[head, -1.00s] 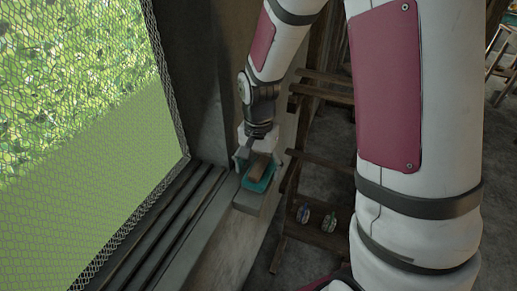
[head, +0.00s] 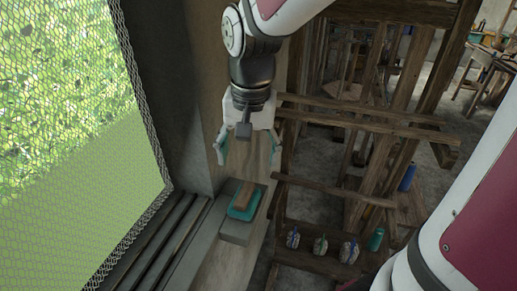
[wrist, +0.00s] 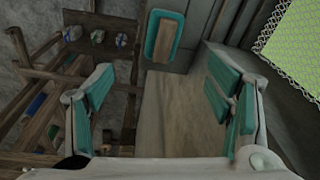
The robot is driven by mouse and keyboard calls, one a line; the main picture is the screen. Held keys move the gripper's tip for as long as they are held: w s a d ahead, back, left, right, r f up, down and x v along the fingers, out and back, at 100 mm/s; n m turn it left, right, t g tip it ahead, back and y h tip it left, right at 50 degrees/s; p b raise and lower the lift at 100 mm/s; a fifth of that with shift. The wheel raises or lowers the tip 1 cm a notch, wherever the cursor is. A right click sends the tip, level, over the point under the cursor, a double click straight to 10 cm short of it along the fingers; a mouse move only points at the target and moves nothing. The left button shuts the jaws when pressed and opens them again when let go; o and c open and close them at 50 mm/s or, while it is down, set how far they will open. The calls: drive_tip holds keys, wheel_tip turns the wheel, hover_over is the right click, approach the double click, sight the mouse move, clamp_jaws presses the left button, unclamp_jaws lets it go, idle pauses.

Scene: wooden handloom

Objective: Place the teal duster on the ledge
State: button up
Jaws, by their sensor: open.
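The teal duster (head: 245,201), with a brown wooden back, lies on a grey block-like ledge (head: 236,232) beside the window. In the wrist view the duster (wrist: 165,37) lies flat past the fingertips, on the grey surface. My gripper (head: 236,158) is open and empty, above and apart from the duster. In the wrist view its teal-padded fingers (wrist: 160,90) are spread wide with nothing between them.
A mesh window (head: 80,120) is at the left, with dark sill rails (head: 150,245) below it. Wooden loom framing (head: 370,115) stands at the right. Several wrapped bundles (head: 320,245) and a teal cylinder (head: 376,239) sit on a low shelf.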

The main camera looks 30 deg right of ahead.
drive_tip(key=s+r+n+t, duration=0.4)
drive_tip(key=s+r+n, duration=0.2)
drive_tip(key=s, duration=0.6)
drive_tip(key=shift+s+r+n, duration=0.15)
drive_tip(key=shift+r+n, duration=0.15)
drive_tip(key=shift+r, duration=0.35)
